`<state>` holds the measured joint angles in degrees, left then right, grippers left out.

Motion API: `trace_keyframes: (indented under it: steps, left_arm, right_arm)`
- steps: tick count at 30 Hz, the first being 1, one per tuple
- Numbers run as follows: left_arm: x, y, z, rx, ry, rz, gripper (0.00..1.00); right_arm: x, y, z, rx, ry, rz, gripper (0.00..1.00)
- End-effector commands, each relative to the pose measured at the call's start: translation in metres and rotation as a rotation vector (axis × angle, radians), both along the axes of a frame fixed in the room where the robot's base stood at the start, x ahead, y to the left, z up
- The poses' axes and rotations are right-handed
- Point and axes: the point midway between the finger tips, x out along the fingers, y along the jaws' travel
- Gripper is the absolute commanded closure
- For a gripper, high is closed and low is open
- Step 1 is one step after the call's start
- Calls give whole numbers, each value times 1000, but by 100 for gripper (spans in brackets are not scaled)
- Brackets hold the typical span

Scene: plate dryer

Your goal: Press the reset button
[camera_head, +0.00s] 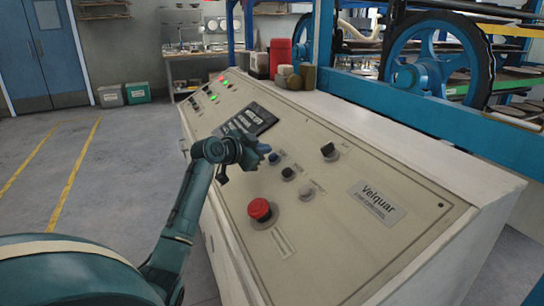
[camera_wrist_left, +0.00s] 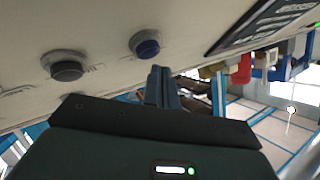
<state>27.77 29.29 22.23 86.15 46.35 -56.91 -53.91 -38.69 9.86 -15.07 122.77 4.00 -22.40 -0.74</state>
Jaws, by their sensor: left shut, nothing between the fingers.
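The sloped beige control panel (camera_head: 340,235) carries a blue button (camera_head: 273,157), a black button (camera_head: 288,173) and a pale grey button (camera_head: 306,192) in a row. Their small labels are too blurred to read, so I cannot tell which is marked reset. My left gripper (camera_head: 263,148) is shut and empty, just beside the blue button. In the left wrist view, the shut fingers (camera_wrist_left: 160,84) point toward the panel just below the blue button (camera_wrist_left: 145,44), seemingly apart from it. The black button (camera_wrist_left: 66,66) is left of it there. My right gripper is out of view.
A red mushroom button (camera_head: 259,208) and a black selector knob (camera_head: 329,150) stand out from the panel. A dark display (camera_head: 247,120) lies behind my gripper. Jars (camera_head: 288,75) stand on the cabinet top. Open floor (camera_head: 130,150) lies to the left.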

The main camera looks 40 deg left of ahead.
Motion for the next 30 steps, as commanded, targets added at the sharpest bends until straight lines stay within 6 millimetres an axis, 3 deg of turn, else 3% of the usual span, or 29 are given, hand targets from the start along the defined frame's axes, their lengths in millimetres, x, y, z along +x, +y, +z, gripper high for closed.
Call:
trace_keyframes:
  steps: [15, 30]
  left_arm:
    - [-21, 11, 42, 1, 0, 1, 100]
    - [-22, 11, 42, 0, 0, 1, 100]
  right_arm:
    - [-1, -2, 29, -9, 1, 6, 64]
    - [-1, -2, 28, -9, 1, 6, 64]
